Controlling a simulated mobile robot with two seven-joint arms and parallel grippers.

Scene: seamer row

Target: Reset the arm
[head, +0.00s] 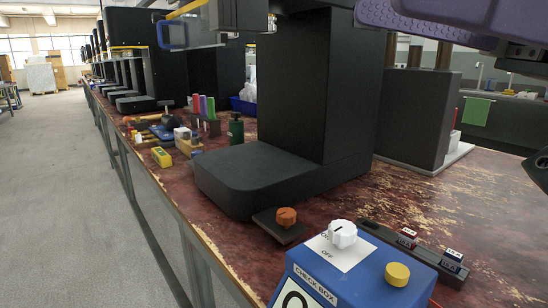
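A purple and dark arm part crosses the top right corner; it looks like part of my own right arm. A dark piece at the right edge is cut off, and I cannot tell what it is. No gripper fingers show in the head view, on the left or the right. A black seamer machine (318,95) stands on the worn red bench (400,215), with its flat rounded base (240,180) toward me. A blue check box (352,270) sits in front, with a white knob (342,233) near an OFF mark and a yellow button (397,274).
An orange knob (286,217) on a dark plate sits by the machine base. A black rail (415,250) holds small labelled blocks. A yellow device (161,157), a dark green bottle (235,129) and coloured tools lie farther back. The aisle floor (60,190) at left is clear.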

